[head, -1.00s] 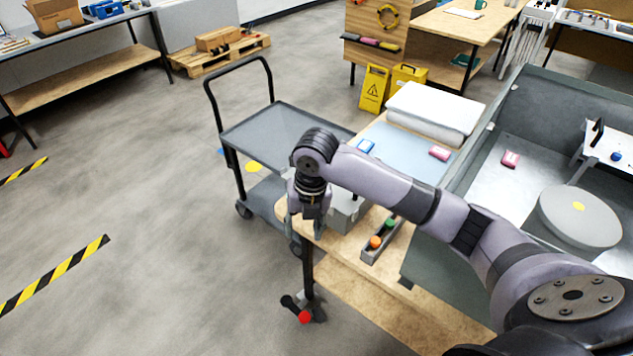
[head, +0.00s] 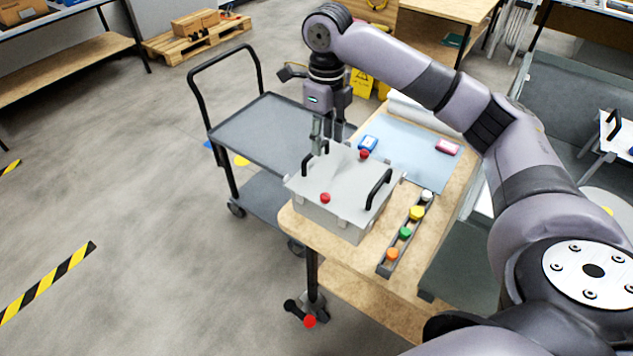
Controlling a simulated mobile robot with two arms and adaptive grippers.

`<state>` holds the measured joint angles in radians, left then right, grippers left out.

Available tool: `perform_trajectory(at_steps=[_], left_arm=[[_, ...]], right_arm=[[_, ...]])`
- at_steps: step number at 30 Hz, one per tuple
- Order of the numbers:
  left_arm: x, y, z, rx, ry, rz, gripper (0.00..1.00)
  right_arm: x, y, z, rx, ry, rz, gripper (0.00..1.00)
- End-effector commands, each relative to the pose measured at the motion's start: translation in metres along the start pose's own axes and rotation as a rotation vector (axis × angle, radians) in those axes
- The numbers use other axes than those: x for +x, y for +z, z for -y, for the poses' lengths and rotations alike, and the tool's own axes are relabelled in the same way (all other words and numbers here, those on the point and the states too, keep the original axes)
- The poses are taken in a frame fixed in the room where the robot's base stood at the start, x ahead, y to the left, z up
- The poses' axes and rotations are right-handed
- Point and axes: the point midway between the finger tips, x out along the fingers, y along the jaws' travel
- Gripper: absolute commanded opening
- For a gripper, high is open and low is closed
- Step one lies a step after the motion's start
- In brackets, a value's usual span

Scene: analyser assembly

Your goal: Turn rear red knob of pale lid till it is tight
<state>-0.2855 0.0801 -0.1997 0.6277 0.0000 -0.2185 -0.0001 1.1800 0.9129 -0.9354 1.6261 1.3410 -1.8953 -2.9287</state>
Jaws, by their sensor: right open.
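A pale grey lid (head: 344,177) sits on a grey box (head: 331,222) at the near end of a wooden bench. The lid has two black handles, one on its left side (head: 306,164) and one on its right side (head: 379,190). One red knob (head: 325,198) is at the near edge and the rear red knob (head: 364,154) is at the far edge. My right gripper (head: 322,142) points down, open and empty, above the lid's far left edge, left of the rear knob. Whether its fingertips touch the lid cannot be told. My left gripper is not in view.
A narrow rack (head: 381,269) with several coloured round pieces stands right of the box. A grey trolley (head: 238,130) stands at the left.

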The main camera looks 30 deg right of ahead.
Motion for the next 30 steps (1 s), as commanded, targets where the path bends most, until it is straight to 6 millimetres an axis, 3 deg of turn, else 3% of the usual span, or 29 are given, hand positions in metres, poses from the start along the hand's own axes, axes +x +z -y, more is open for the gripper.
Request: perform_trajectory(at_steps=[5, 14, 24, 30], left_arm=[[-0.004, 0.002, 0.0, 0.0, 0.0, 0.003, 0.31], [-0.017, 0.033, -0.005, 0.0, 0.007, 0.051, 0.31], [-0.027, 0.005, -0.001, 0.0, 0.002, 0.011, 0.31], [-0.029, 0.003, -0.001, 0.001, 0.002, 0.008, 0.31]], right_arm=[[0.02, -0.001, 0.0, -0.004, 0.002, -0.005, 0.41], [0.084, -0.001, 0.0, -0.002, 0.002, -0.005, 0.41], [0.15, -0.001, -0.001, -0.003, 0.001, -0.004, 0.41], [0.169, 0.0, 0.0, -0.002, 0.0, 0.0, 0.41]])
